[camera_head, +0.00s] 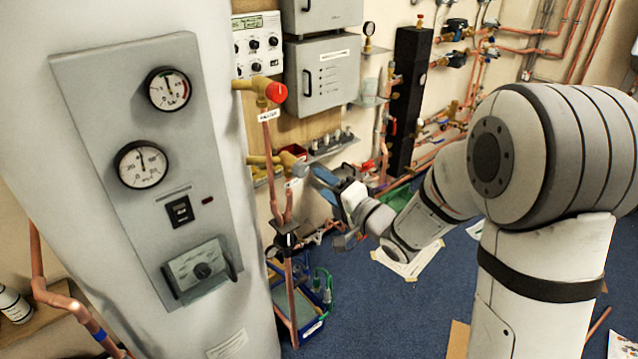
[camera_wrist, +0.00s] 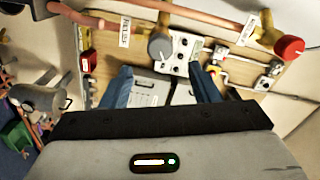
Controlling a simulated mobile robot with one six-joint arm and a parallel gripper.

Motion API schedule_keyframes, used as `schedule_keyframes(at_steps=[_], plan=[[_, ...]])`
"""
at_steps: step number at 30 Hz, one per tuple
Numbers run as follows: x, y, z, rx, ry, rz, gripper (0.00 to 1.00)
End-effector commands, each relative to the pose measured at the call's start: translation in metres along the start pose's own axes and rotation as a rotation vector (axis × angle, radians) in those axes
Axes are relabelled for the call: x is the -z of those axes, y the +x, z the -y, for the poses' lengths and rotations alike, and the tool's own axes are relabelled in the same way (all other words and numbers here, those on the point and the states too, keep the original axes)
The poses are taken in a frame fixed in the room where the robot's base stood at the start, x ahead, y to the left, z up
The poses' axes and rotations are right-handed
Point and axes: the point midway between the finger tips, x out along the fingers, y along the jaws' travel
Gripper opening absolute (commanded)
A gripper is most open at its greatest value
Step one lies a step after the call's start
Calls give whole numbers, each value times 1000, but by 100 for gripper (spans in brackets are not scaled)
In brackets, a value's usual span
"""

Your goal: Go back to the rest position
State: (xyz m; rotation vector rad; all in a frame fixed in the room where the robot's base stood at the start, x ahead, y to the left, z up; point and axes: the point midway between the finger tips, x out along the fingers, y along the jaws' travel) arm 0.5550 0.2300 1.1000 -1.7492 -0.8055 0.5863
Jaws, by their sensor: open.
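My gripper (camera_head: 318,183) is at the end of my arm, just right of the white tank in the head view. It faces the copper pipes and brass valves on the wall. In the wrist view, my gripper (camera_wrist: 165,88) has its two blue fingers apart with nothing between them. A grey-knobbed valve (camera_wrist: 160,46) with a paper tag lies beyond the fingers. A red-knobbed valve (camera_wrist: 288,46) is at the upper right; in the head view the red knob (camera_head: 276,92) sits above my gripper.
The white tank (camera_head: 225,250) with its gauge panel (camera_head: 150,150) fills the left. A blue crate (camera_head: 310,325) stands on the floor below my gripper. Grey boxes (camera_head: 322,75) and a black column (camera_head: 408,100) are at the wall.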

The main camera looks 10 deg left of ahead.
Motion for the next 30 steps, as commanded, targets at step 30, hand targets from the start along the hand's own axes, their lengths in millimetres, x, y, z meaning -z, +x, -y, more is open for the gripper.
schedule_keyframes(at_steps=[30], plan=[[76,-195,-25,-1030,-546,-84,56]])
